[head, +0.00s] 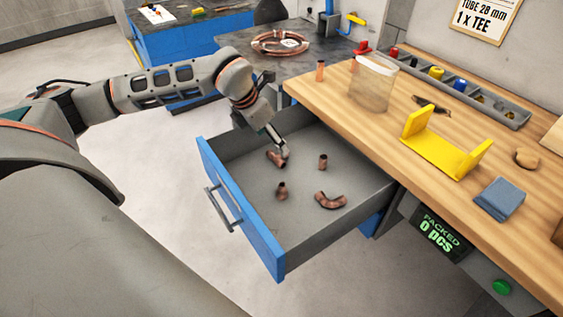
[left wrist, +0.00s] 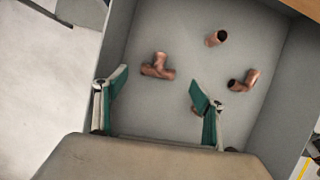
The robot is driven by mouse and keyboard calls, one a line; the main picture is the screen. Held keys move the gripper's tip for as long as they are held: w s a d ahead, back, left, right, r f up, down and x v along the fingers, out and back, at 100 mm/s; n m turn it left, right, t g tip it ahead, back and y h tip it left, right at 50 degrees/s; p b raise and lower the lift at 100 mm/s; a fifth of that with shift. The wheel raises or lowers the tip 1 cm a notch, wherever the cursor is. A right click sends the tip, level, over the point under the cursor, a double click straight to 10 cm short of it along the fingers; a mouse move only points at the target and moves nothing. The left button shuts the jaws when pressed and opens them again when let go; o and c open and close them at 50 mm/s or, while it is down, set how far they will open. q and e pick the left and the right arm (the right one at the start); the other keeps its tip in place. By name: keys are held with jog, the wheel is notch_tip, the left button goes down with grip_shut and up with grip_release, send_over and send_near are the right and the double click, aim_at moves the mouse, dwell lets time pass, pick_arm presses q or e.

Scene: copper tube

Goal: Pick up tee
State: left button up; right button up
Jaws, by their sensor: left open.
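The copper tee (head: 275,158) lies on the floor of the open drawer, on its far left side. In the left wrist view the tee (left wrist: 157,68) lies ahead of my fingers, roughly between their lines, with clear drawer floor around it. My left gripper (head: 281,146) reaches into the drawer from above, close to the tee, and partly overlaps it in the head view. In the left wrist view my left gripper (left wrist: 158,95) has its fingers wide apart with nothing between them. I cannot tell its exact height above the tee. My right gripper is not in view.
The drawer (head: 243,225) also holds an upright coupling (head: 323,161), a small fitting (head: 282,192) and a copper elbow (head: 330,201). Drawer walls surround them. The wooden bench (head: 400,170) borders the drawer at right, carrying a clear bin (head: 373,85) and a yellow holder (head: 440,153).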

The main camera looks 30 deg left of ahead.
aim_at(277, 155)
pick_arm(q)
jog(key=shift+s+a+b+x, duration=0.1)
jog(key=shift+b+x, duration=0.15)
jog(key=shift+x, duration=1.65)
jog(key=shift+s+a+b+x, duration=0.1)
jog(key=shift+b+x, duration=0.1)
jog(key=shift+x, duration=1.7)
jog(key=c, duration=1.2)
